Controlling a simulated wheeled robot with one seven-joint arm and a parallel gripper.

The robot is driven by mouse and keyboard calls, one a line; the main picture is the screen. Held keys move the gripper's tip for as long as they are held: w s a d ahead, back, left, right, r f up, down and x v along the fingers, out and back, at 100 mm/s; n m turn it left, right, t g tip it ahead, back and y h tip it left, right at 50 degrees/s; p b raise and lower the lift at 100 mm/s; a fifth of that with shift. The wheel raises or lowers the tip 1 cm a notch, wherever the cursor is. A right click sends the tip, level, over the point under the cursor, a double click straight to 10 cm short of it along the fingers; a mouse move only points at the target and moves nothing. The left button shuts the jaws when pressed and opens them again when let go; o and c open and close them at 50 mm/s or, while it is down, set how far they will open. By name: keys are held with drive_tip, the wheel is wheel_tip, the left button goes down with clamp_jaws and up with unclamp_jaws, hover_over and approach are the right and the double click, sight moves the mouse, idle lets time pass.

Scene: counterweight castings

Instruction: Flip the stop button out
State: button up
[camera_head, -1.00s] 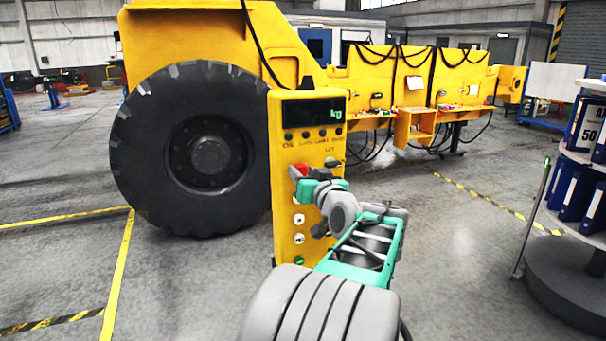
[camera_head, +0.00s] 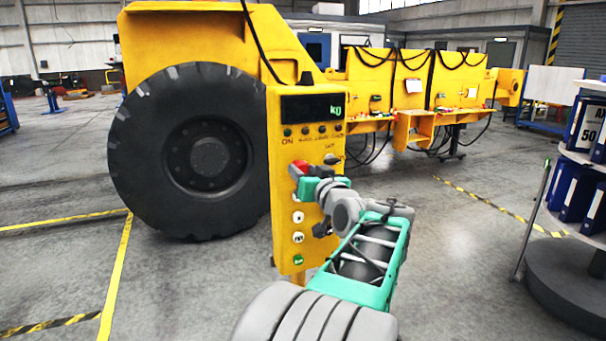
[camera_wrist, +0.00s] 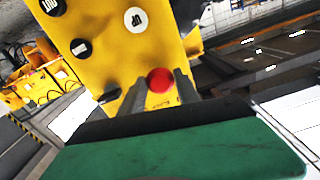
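The red stop button (camera_head: 299,166) sits on the front of a yellow control panel (camera_head: 285,225), below its dark kg display. In the wrist view the round red button (camera_wrist: 160,80) shows between my two dark fingers, with the yellow panel (camera_wrist: 115,62) behind it. My gripper (camera_head: 297,178) is at the panel face, partly over the button in the head view. The gripper (camera_wrist: 160,88) is open around the button, one finger on each side, with narrow yellow gaps showing. Whether a finger touches the button, I cannot tell.
White buttons (camera_head: 298,217) and a green button (camera_head: 298,260) lie below the red one on the panel. A large black tyre (camera_head: 185,195) of a yellow vehicle stands behind at the left. Shelves with blue binders (camera_head: 572,190) stand at the right. The floor between is clear.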

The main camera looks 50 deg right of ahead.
drive_tip(key=o, duration=0.4)
drive_tip(key=shift+s, duration=0.15)
drive_tip(key=b+v, duration=0.2)
drive_tip(key=v, duration=0.5)
drive_tip(key=shift+s+a, duration=0.25)
drive_tip(key=shift+s, duration=0.05)
